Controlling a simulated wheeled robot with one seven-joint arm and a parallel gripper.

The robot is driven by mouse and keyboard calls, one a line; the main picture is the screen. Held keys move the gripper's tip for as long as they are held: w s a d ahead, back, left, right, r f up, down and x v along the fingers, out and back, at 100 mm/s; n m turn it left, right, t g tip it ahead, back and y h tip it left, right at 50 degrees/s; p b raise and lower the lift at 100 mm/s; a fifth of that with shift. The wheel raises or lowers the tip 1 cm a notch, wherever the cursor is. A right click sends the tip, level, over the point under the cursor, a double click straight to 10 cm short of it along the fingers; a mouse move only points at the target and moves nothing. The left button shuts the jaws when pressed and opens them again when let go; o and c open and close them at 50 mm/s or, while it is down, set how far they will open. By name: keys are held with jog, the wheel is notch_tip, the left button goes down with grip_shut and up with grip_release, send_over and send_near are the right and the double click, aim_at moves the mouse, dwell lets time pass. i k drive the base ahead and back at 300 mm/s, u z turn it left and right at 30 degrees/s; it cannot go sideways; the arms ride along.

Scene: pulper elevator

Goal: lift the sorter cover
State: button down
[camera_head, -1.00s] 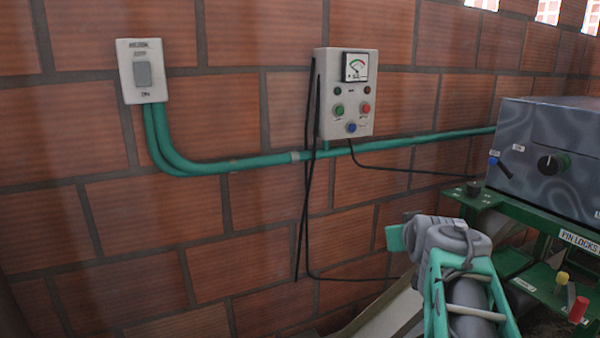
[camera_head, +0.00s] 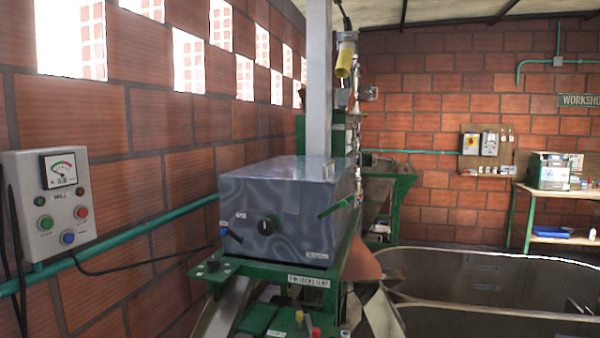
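A grey-blue metal box (camera_head: 285,205), which looks like the sorter cover, sits flat on a green frame (camera_head: 250,270) in the middle of the head view. It has a black knob on its front and a green handle bar (camera_head: 337,206) sticking out at its right side. A small blue-tipped lever (camera_head: 224,232) is at its left. A label with text about pin locks (camera_head: 308,281) is on the frame's front edge. Yellow and red knobs (camera_head: 316,332) stand below it. My gripper is not in view.
A control box with a dial (camera_head: 50,205) and a green pipe (camera_head: 150,230) are on the left brick wall. A grey post (camera_head: 319,80) rises behind the box. A large tank (camera_head: 490,285) is at the right. A workbench (camera_head: 550,195) stands at the far right.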

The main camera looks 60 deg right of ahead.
aim_at(272, 182)
jog(key=z, duration=1.75)
